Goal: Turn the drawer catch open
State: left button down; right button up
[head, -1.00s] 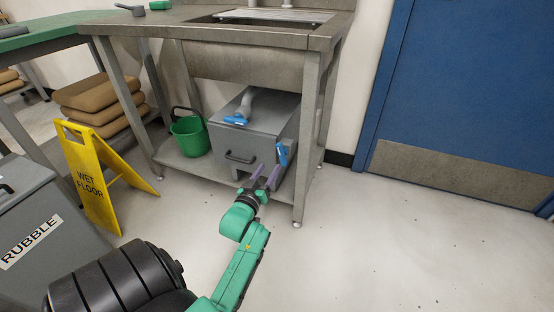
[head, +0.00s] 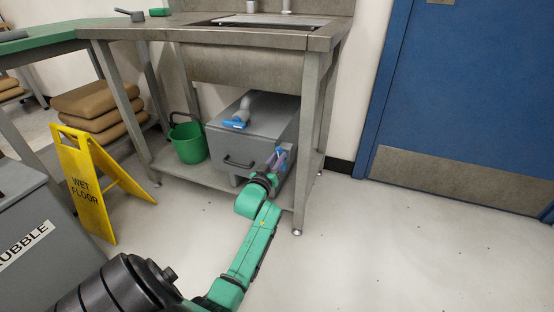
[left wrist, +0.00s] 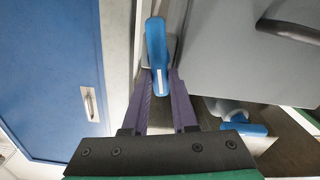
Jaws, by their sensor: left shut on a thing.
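The drawer catch (head: 282,153) is a small blue handle at the right side of the grey drawer unit's front (head: 225,146). It is largely hidden by my fingers in the head view. In the left wrist view the blue catch (left wrist: 156,42) shows clearly, with a pale stripe at its lower end. My left gripper (head: 276,160) has its purple fingers on either side of the catch and is shut on it; in the left wrist view the fingers (left wrist: 160,86) flank its lower end. My right gripper is not in view.
The drawer unit sits on the lower shelf of a steel sink bench (head: 235,38). A blue-handled pipe valve (head: 236,122) is above it, a green bucket (head: 188,142) to its left. A yellow wet-floor sign (head: 88,185) stands front left. Floor on the right is clear.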

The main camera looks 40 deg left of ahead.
pick_arm(q)
jog(key=shift+d+r+m+p, duration=0.1)
jog(key=shift+r+m+p, duration=0.15)
jog(key=shift+m+p, duration=0.35)
jog(key=shift+d+f+m, duration=0.1)
jog(key=shift+f+m, duration=0.2)
jog(key=shift+m, duration=0.6)
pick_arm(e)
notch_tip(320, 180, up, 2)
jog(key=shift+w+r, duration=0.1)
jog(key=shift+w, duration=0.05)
pick_arm(q)
jog(key=c, duration=0.7)
grip_release()
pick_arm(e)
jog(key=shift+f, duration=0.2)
